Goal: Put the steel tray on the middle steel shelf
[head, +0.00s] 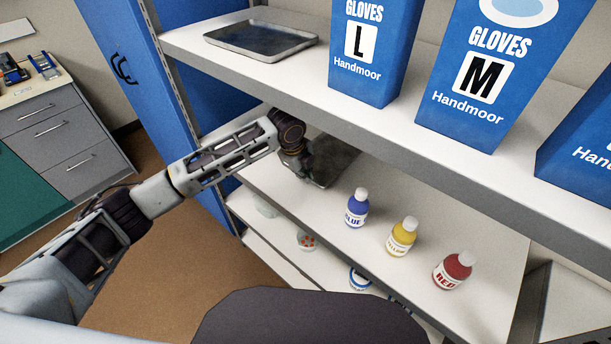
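A grey steel tray (335,163) shows on the middle shelf (285,190), at its left part. The upper shelf hides its far part. My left arm reaches in from the left, and my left gripper (301,170) is at the tray's left edge, pointing down. It seems to touch or nearly touch the tray; its fingers are too small and dark to tell open from shut. A second steel tray (262,38) lies flat on the upper shelf (290,75). My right gripper is not in view.
Blue (356,208), yellow (402,238) and red (453,271) bottles stand on the middle shelf, right of the tray. Blue glove boxes (375,45) stand on the upper shelf. A lower shelf (275,250) holds small dishes. The upper shelf overhangs my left gripper closely.

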